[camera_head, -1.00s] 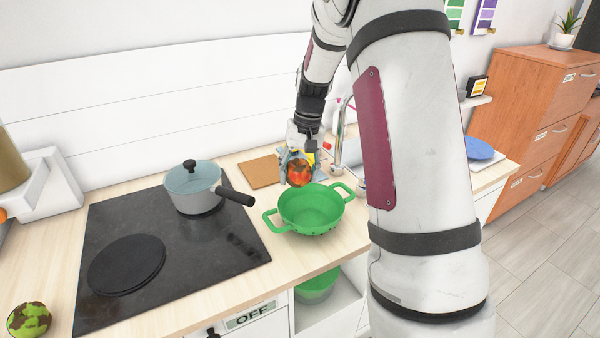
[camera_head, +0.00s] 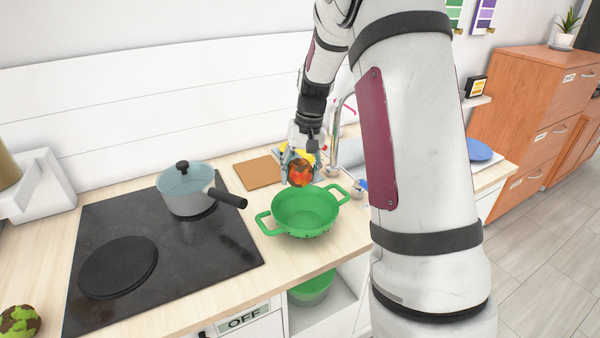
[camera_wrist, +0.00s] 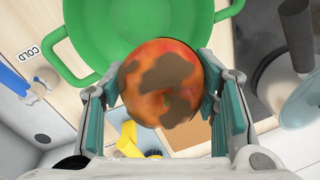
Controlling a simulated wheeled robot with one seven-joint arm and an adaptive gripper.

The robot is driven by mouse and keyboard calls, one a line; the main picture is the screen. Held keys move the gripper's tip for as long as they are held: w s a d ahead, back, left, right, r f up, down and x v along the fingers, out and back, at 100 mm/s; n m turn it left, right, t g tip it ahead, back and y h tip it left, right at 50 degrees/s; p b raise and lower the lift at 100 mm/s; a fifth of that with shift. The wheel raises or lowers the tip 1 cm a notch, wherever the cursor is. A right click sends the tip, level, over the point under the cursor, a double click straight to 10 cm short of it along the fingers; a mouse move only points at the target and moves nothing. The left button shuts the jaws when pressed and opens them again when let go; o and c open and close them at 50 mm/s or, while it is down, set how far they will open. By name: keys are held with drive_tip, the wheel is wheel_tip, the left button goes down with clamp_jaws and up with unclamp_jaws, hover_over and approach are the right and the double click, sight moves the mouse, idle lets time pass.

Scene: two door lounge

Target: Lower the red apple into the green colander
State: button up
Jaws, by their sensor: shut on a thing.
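The red apple (camera_head: 300,172) has brown patches and is held between the fingers of my gripper (camera_head: 299,168). In the wrist view the apple (camera_wrist: 160,84) sits between both finger pads of my gripper (camera_wrist: 165,95). The green colander (camera_head: 305,222) has two side handles and stands on the counter, just in front of the apple in the head view. In the wrist view the colander (camera_wrist: 90,35) is at the top, partly hidden behind the apple. The apple appears above the colander's far rim; its exact height is hard to tell.
A grey-blue pot (camera_head: 188,190) with a black handle stands on the black cooktop (camera_head: 215,240), left of the colander. A cork board (camera_head: 258,173) lies behind. A tap (camera_head: 338,130) rises close to my gripper. A yellow item (camera_wrist: 130,142) shows below the apple.

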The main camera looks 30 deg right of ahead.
drive_tip(key=b, duration=0.2)
hover_over(300, 213)
drive_tip(key=shift+f, duration=2.95)
drive_tip(key=shift+f, duration=0.65)
drive_tip(key=o, duration=1.4)
drive_tip(key=shift+c, duration=0.2)
